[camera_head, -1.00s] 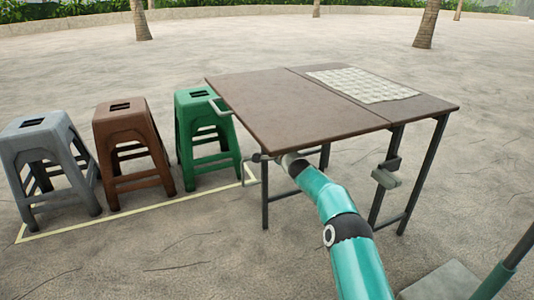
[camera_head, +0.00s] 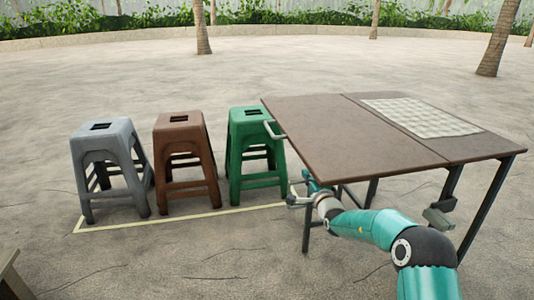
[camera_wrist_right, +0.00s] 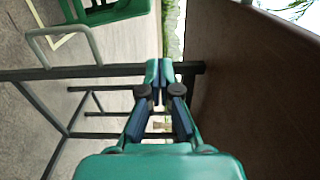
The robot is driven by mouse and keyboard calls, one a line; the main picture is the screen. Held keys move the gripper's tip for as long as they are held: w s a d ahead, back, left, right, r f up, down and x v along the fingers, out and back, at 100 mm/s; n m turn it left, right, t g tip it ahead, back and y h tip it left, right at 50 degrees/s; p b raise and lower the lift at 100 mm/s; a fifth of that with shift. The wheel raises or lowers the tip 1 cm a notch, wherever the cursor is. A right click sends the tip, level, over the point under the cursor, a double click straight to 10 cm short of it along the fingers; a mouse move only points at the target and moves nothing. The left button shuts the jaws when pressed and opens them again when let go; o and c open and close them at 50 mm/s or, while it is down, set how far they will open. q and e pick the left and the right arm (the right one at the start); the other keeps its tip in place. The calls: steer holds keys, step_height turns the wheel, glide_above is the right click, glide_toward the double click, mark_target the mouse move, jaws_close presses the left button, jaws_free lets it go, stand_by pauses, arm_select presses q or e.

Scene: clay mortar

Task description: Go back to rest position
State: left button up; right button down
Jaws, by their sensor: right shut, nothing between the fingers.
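My right arm comes in from the lower right in the head view. Its teal right gripper (camera_head: 309,183) is below the left edge of the brown folding table (camera_head: 345,138), close to the table's frame. In the right wrist view the right gripper (camera_wrist_right: 160,70) has its two fingertips together with nothing between them. The table's brown surface (camera_wrist_right: 240,90) stands to the right of the fingers there, and a dark frame bar runs behind the fingertips. I cannot tell whether the fingers touch the bar. My left gripper is in neither view.
A grey stool (camera_head: 108,160), a brown stool (camera_head: 184,155) and a green stool (camera_head: 252,150) stand in a row left of the table, inside a yellow floor line (camera_head: 180,220). A checkered mat (camera_head: 420,115) lies on the table. Open sandy ground surrounds them.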

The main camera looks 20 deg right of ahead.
steer(key=s+a+f+n+g+y+p, duration=0.1)
steer(key=s+a+f+n+g+y, duration=0.15)
steer(key=a+f, duration=0.35)
steer(key=s+a+f+n+g+y+p, duration=0.1)
steer(key=s+a+f+n+g+y, duration=0.15)
steer(key=a+f, duration=0.4)
steer(key=s+a+f+n+g+y+p, duration=0.1)
steer(key=s+a+f+n+g+y, duration=0.15)
steer(key=s+a+f, duration=0.35)
steer(key=s+a+f+n+g+y, duration=0.1)
steer(key=s+a+f+n+g, duration=0.25)
steer(key=s, duration=0.35)
steer(key=s+a+f+n+g+h+p, duration=0.15)
steer(key=s+f+n+g, duration=0.25)
steer(key=s, duration=1.2)
steer(key=s+f+n+g+h, duration=0.2)
steer(key=s+f+n+g, duration=0.2)
steer(key=s, duration=1.2)
step_height(320, 180, up, 38)
steer(key=w+a+m+t+p, duration=0.1)
steer(key=w+m+p, duration=0.1)
steer(key=p, duration=3.6)
steer(key=shift+w+t+y, duration=0.2)
steer(key=shift+t+y, duration=0.1)
